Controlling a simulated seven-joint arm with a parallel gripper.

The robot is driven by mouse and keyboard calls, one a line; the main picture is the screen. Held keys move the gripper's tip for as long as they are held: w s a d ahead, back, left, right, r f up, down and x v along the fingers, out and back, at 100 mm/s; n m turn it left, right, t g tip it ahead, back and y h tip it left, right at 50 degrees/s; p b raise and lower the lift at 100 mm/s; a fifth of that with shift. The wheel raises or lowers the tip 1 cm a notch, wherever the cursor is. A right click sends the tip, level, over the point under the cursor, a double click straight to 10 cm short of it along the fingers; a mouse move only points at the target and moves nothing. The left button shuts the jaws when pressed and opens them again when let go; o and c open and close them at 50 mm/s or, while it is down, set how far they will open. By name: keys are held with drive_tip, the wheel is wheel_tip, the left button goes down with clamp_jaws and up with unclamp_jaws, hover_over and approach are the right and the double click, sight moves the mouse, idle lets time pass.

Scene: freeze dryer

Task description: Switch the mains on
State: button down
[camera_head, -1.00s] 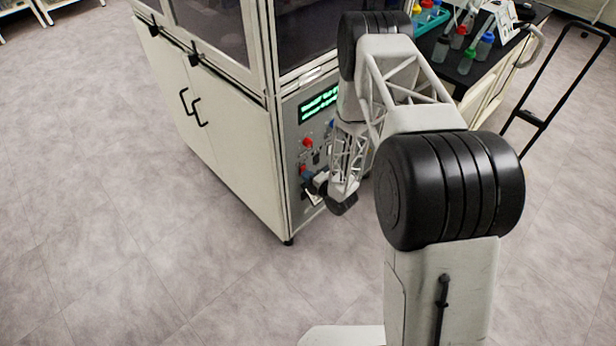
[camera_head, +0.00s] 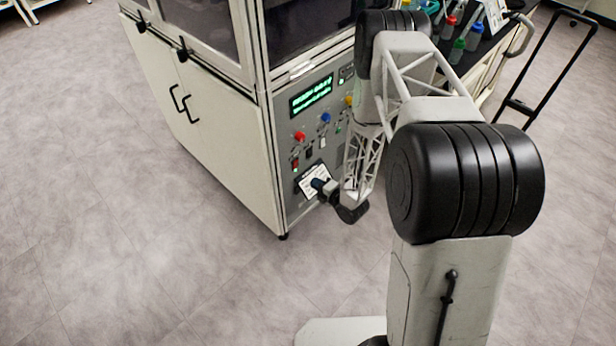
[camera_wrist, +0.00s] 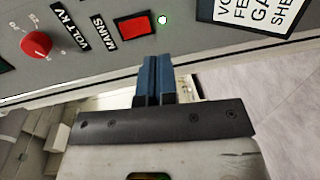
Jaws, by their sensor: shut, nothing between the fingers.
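The mains switch is a red rocker in a black frame (camera_wrist: 136,25), beside the word MAINS in the wrist view. A small lamp (camera_wrist: 162,20) just right of it shows bright white with a green rim. In the head view the red switch (camera_head: 295,164) sits low on the cabinet's grey control panel. My gripper (camera_wrist: 155,66) has its blue fingers shut together and empty. In the wrist view they lie below the rocker with a visible gap. In the head view my gripper (camera_head: 318,185) is below and right of the switch, in front of a white label. I cannot tell which way the rocker is tilted.
A red knob (camera_wrist: 37,44) marked VOLT KV is left of the switch. A white printed label (camera_wrist: 258,14) is to its right. A green-lit display (camera_head: 311,97) is higher on the panel. A black-topped bench with bottles (camera_head: 458,50) stands behind my arm. The floor at left is clear.

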drive_tip(key=shift+f+v, duration=0.2)
drive_tip(key=shift+v, duration=0.7)
drive_tip(key=shift+f+v, duration=0.25)
drive_tip(key=shift+v, duration=0.65)
drive_tip(key=shift+f+v, duration=0.2)
drive_tip(key=shift+v, duration=0.7)
drive_tip(key=shift+s+d, duration=0.15)
drive_tip(key=f+v, duration=0.1)
drive_tip(key=v, duration=0.7)
drive_tip(key=shift+s+d, duration=0.25)
drive_tip(key=shift+s, duration=0.05)
drive_tip(key=shift+w+r, duration=0.1)
